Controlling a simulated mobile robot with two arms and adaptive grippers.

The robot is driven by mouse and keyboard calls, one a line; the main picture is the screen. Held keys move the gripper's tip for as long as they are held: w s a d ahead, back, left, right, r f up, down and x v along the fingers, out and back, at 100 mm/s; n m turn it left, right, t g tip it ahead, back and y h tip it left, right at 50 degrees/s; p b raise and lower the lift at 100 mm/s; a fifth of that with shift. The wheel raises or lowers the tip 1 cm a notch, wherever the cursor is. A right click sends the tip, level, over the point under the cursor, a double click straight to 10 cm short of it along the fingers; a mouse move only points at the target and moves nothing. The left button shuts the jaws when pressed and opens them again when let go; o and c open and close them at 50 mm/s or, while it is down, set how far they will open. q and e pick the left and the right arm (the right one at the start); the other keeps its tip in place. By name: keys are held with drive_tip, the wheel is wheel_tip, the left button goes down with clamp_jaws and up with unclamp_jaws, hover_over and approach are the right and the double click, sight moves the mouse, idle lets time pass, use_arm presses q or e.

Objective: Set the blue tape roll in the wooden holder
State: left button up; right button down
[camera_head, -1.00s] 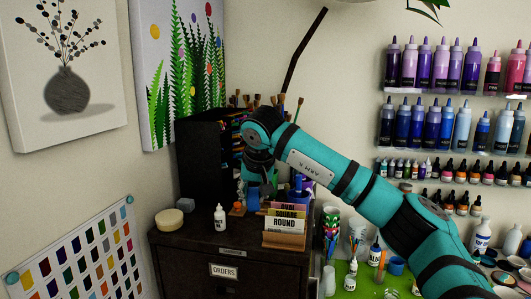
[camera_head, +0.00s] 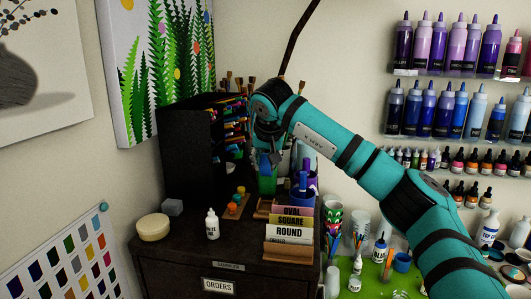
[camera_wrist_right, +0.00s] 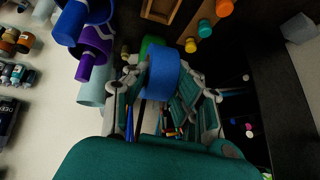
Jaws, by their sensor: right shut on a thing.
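My right gripper (camera_head: 266,150) is shut on the blue tape roll (camera_wrist_right: 160,76), which sits between its fingers in the right wrist view. In the head view the gripper hangs above the dark cabinet top, partly hiding the roll. A wooden holder (camera_wrist_right: 163,8) with a recess shows at the top of the wrist view, cut by the frame edge and apart from the roll. In the head view a small wooden piece (camera_head: 263,208), apparently this holder, lies behind the label blocks. A green thing (camera_head: 267,184) is just below the gripper. My left gripper is not in view.
The labelled blocks (camera_head: 290,230) stand at the cabinet's front right, with blue and purple items (camera_head: 303,187) behind. A black organizer (camera_head: 192,150) stands close behind.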

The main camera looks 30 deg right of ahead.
sight(266, 171)
drive_tip(key=x, duration=0.2)
drive_tip(key=shift+f, duration=0.7)
drive_tip(key=shift+s+a+f, duration=0.2)
drive_tip(key=shift+s+f, duration=0.3)
drive_tip(key=shift+f, duration=0.35)
drive_tip(key=f, duration=0.1)
drive_tip(key=f+b, duration=0.1)
drive_tip(key=f, duration=0.1)
drive_tip(key=shift+w+d+f, duration=0.1)
drive_tip(key=shift+w+f, duration=0.15)
drive_tip(key=shift+w, duration=0.05)
drive_tip(key=shift+s+f+b, duration=0.15)
drive_tip(key=shift+f+b, duration=0.45)
drive_tip(key=shift+f, duration=0.1)
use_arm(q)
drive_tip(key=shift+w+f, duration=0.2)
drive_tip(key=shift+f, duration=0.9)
use_arm(e)
drive_tip(key=shift+f, duration=0.1)
